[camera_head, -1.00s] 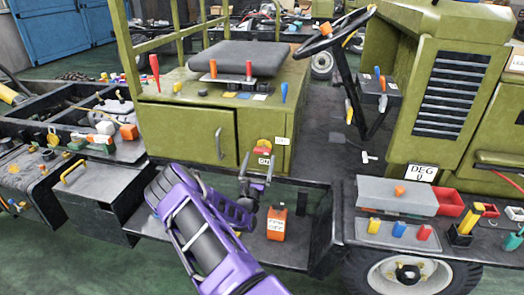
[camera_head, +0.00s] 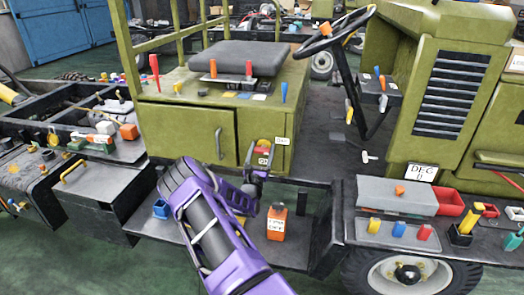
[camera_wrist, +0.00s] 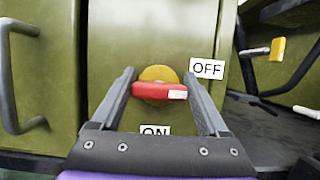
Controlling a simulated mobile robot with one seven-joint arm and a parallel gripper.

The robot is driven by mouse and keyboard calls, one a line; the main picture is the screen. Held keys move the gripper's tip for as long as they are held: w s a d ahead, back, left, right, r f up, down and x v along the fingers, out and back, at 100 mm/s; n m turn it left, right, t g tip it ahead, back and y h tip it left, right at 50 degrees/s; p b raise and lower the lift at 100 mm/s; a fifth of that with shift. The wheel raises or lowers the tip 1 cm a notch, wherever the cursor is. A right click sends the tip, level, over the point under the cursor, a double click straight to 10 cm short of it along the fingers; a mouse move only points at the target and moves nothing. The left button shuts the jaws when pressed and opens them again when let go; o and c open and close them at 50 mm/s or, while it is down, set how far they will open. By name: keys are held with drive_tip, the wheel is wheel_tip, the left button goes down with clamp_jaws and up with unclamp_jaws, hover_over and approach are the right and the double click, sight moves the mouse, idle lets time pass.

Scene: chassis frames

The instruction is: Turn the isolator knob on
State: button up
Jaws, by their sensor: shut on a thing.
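The isolator knob is a red bar handle (camera_wrist: 150,91) on a round yellow base (camera_wrist: 160,74), mounted on the olive cabinet side. It lies nearly level in the wrist view, its white-marked end to the right, below the OFF label (camera_wrist: 207,68). The ON label (camera_wrist: 155,130) is below the knob, partly hidden by my gripper. My gripper (camera_wrist: 159,76) has one finger at each end of the red handle and is shut on it. In the head view, the knob (camera_head: 262,150) is small, with the gripper (camera_head: 258,165) in front of it.
A cabinet door handle (camera_wrist: 20,75) stands out left of the knob. An orange labelled box (camera_head: 276,222) and a blue bin (camera_head: 161,209) are on the step below. A dark floor area with a yellow-ended lever (camera_wrist: 277,50) is to the right.

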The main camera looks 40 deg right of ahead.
drive_tip(key=shift+c, duration=1.3)
drive_tip(key=shift+f+m, duration=0.1)
drive_tip(key=shift+m, duration=0.3)
drive_tip(key=m+g, duration=0.1)
drive_tip(key=m, duration=0.1)
drive_tip(key=m+g+h+b, duration=0.1)
drive_tip(key=m, duration=0.2)
drive_tip(key=shift+s+g+h, duration=0.1)
drive_tip(key=shift+g+h, duration=0.2)
drive_tip(key=m+g+b, duration=0.1)
drive_tip(key=m, duration=0.2)
drive_tip(key=m+g, duration=0.1)
drive_tip(key=m, duration=0.2)
drive_tip(key=shift+d+f+g+b, duration=0.1)
drive_tip(key=shift+f+g+b, duration=0.05)
drive_tip(key=shift+g+b, duration=0.25)
drive_tip(key=m+g+b, duration=0.1)
drive_tip(key=m, duration=0.2)
drive_tip(key=m+g+b, duration=0.1)
drive_tip(key=m, duration=0.2)
drive_tip(key=shift+s+f+m+g, duration=0.15)
drive_tip(key=shift+m+g, duration=0.15)
drive_tip(key=shift+m, duration=0.1)
drive_tip(key=shift+f+m+g+y+b, duration=0.1)
drive_tip(key=shift+m+g+y+b, duration=0.5)
drive_tip(key=shift+m+b, duration=1.15)
drive_tip(key=shift+m+y, duration=0.3)
drive_tip(key=shift+m, duration=0.05)
